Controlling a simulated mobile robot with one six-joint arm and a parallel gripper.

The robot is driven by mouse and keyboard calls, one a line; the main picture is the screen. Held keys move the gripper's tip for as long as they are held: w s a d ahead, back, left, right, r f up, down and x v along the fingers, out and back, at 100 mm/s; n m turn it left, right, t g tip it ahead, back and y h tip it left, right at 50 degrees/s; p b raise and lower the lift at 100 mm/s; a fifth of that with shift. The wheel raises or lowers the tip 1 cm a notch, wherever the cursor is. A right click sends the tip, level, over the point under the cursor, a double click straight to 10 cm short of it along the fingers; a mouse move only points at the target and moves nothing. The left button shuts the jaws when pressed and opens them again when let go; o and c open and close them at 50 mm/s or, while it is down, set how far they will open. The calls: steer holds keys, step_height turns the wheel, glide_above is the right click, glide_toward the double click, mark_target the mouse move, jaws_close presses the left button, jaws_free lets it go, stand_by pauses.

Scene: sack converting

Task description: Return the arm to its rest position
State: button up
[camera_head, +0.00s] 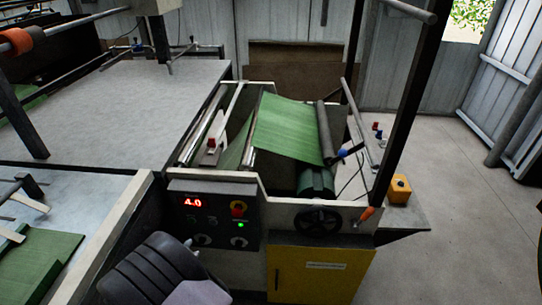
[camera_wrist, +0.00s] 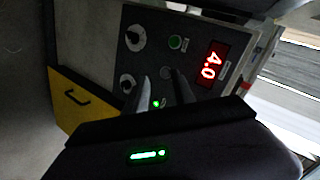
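My arm reaches up from the bottom of the head view. My gripper is at the lower front of the dark control panel (camera_head: 219,236), mostly hidden behind my own wrist. In the wrist view my gripper (camera_wrist: 163,84) shows two grey fingers with a gap between them, empty, pointing toward the panel (camera_wrist: 190,20). Whether a fingertip touches the panel I cannot tell. The panel has a red display (camera_wrist: 209,65) reading 4.0, round knobs (camera_wrist: 133,38) and a green button (camera_wrist: 175,42).
The machine carries a green sheet (camera_head: 288,128) over rollers. A handwheel (camera_head: 318,221) and yellow cabinet door (camera_head: 312,274) are right of the panel. A grey table (camera_head: 120,100) lies left, with green sacks (camera_head: 38,262) nearer. Open concrete floor (camera_head: 450,180) is at right.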

steer(key=w+d+r+n+g+y, duration=0.1)
steer(key=w+d+r, duration=0.15)
steer(key=r, duration=0.45)
steer(key=w+d+r+g+y, duration=0.1)
steer(key=w+r, duration=0.2)
steer(key=r, duration=0.5)
steer(key=s+d+r+n+g+y, duration=0.1)
steer(key=s+d+r+n+y, duration=0.2)
steer(key=d+r, duration=1)
steer(key=s+d+r+n+g+h, duration=0.1)
steer(key=s+d+n+g, duration=0.1)
steer(key=s+d, duration=0.7)
steer(key=s+d+r+n+g+h, duration=0.1)
steer(key=s+d+r+n, duration=0.1)
steer(key=s+d, duration=0.7)
steer(key=s, duration=0.8)
steer(key=shift+d+r+n+g+h, duration=0.15)
steer(key=shift+d+n+g+h, duration=0.15)
steer(key=shift+g+h, duration=0.1)
steer(key=shift+a, duration=0.1)
